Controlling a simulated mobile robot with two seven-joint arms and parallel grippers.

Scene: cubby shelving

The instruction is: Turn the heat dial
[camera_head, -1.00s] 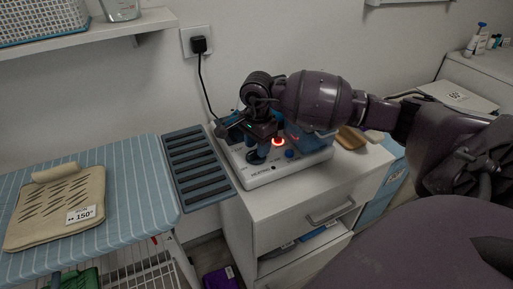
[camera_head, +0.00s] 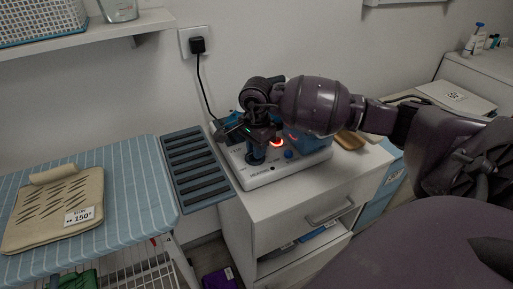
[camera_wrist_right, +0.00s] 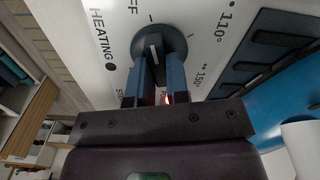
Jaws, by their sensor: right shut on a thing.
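The heat dial (camera_wrist_right: 170,36) is a dark round knob with a raised grip and a pale pointer line, on a white panel in the right wrist view. OFF, 110° and 150° marks stand around it. The panel belongs to the white and blue heating unit (camera_head: 268,178) on the cabinet. My right gripper (camera_wrist_right: 157,72) is shut on the dial's grip, one blue-grey finger on each side. In the head view my right gripper (camera_head: 256,150) reaches down over the unit's left part and mostly hides the dial. My left gripper is not in view.
A red glowing ring (camera_head: 276,143) and a blue button (camera_head: 289,154) sit beside the gripper. A slatted grey rack (camera_head: 197,170) lies to the left. A beige cloth item (camera_head: 62,205) tagged 150° lies on the striped ironing board (camera_head: 140,190). The plug (camera_head: 197,45) is in the wall socket.

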